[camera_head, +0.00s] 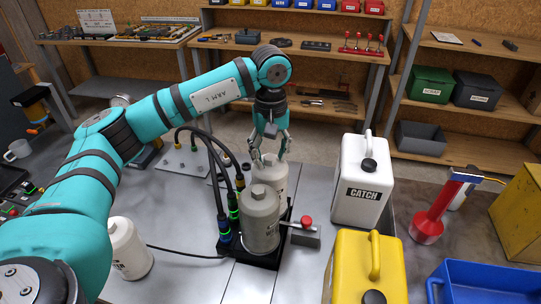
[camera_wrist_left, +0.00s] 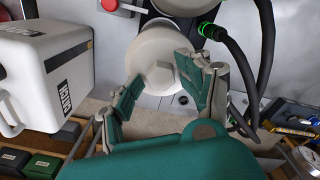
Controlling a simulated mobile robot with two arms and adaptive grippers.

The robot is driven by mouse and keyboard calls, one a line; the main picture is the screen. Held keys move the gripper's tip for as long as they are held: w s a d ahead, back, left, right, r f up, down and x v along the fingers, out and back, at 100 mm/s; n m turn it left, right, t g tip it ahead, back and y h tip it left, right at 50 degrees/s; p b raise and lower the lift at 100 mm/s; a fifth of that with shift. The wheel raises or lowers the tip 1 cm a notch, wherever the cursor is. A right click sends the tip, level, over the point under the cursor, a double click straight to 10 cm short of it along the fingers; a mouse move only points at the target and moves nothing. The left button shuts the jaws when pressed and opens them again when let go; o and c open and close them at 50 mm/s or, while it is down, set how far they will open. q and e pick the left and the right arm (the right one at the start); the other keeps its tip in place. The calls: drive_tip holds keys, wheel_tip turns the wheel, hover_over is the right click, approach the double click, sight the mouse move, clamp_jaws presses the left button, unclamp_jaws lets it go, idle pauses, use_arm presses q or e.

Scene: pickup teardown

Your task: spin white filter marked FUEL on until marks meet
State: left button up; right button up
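My left gripper (camera_head: 271,160) points down over a white canister-shaped filter (camera_head: 277,182) at the back of a black stand (camera_head: 268,258). In the left wrist view, the two fingers (camera_wrist_left: 158,80) are apart, on either side of the hex nut on the white filter's end (camera_wrist_left: 158,50). I see no clear grip, and contact with the rim cannot be told. A greyer filter (camera_head: 260,222) stands in front and partly hides the white one. Another white filter (camera_head: 130,250) stands at the lower left. The FUEL lettering and the alignment marks cannot be read. My right gripper is out of view.
Black hoses with green and blue rings (camera_head: 222,225) rise beside the stand on its left. A red knob (camera_head: 307,221) is at its right. A white CATCH jug (camera_head: 362,182), yellow jug (camera_head: 366,270) and red funnel (camera_head: 430,222) stand to the right. Some bare metal table lies between the lower-left filter and the stand.

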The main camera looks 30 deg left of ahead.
use_arm(q)
drive_tip(key=shift+r+p, duration=0.4)
drive_tip(key=shift+r, duration=0.65)
drive_tip(key=shift+o, duration=0.2)
drive_tip(key=o, duration=0.5)
drive_tip(key=shift+a, duration=0.1)
wheel_tip(320, 180, up, 12)
drive_tip(key=shift+f, duration=0.1)
